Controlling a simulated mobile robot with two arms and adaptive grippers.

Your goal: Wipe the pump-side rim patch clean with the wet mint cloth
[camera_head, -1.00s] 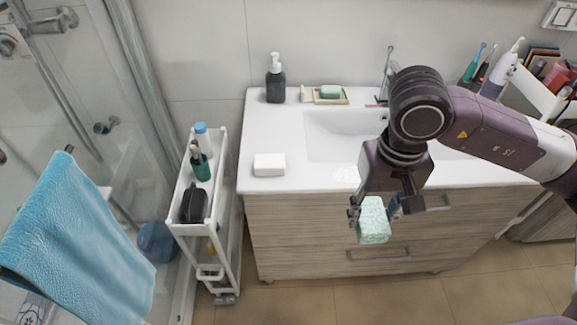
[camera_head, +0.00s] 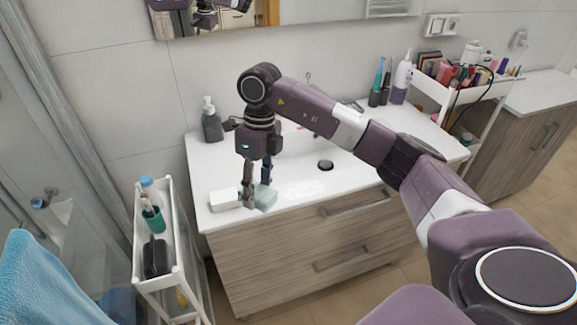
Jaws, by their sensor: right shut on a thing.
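My right gripper (camera_head: 257,196) points down at the front rim of the white sink counter (camera_head: 197,172). It is shut on the mint cloth (camera_head: 266,200), a small folded pale green pad. The cloth is low at the front rim; I cannot tell whether it touches. A faint whitish patch (camera_head: 305,189) lies on the front rim just right of the cloth. The dark pump bottle (camera_head: 212,126) with a white pump head stands at the back left of the counter. My left gripper is out of view.
A white block (camera_head: 226,199) lies close left of my gripper. A slim white cart (camera_head: 172,276) with bottles stands left of the cabinet. Bottles and a crowded cosmetics cart (camera_head: 430,86) stand right. My right arm hides part of the basin and back counter.

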